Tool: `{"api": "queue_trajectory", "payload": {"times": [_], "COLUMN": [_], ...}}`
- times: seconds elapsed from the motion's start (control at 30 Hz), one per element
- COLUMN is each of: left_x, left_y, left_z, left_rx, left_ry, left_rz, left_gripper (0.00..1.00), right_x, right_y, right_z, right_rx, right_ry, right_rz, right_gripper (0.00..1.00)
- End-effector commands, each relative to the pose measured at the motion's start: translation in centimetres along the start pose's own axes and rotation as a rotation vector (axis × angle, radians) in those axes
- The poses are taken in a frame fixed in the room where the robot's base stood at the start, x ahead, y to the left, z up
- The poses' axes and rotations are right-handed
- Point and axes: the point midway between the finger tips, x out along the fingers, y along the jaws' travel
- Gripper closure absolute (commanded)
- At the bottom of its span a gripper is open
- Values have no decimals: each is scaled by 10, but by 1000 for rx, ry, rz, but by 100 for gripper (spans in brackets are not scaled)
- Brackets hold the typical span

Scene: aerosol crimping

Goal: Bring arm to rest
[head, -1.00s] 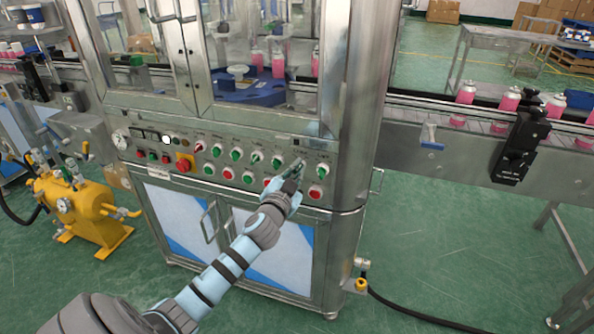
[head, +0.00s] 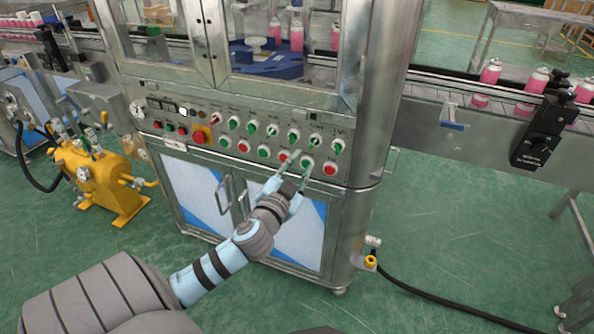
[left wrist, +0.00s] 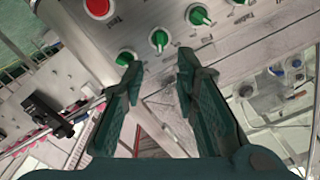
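My left arm (head: 210,272) reaches from the lower left toward the crimping machine's control panel (head: 180,143). Green knobs (left wrist: 160,39) and a red button (left wrist: 98,8) show beyond the fingertips. I cannot tell whether the fingers touch the panel. My right gripper is not in view.
The machine's steel cabinet (head: 185,185) stands directly ahead. A conveyor with pink cans (head: 536,80) runs off to the right. A yellow tank (head: 97,180) stands at the left. A black hose (head: 430,312) lies on the otherwise clear green floor at the right.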

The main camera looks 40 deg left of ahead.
Motion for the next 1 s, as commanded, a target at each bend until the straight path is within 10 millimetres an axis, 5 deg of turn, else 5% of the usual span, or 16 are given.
{"api": "queue_trajectory", "payload": {"times": [0.2,0.77,0.87,1.0], "left_x": [-25,-25,-17,-28], "left_y": [0,2,21,58], "left_z": [0,-2,36,158], "left_rx": [1,43,128,185], "left_ry": [0,11,-53,-302], "left_rz": [0,10,84,227], "left_gripper": [72,72,72,72], "right_x": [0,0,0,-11], "right_y": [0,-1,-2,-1], "right_z": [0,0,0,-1], "right_rx": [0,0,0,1], "right_ry": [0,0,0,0], "right_rz": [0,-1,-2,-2], "right_gripper": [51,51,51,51]}}
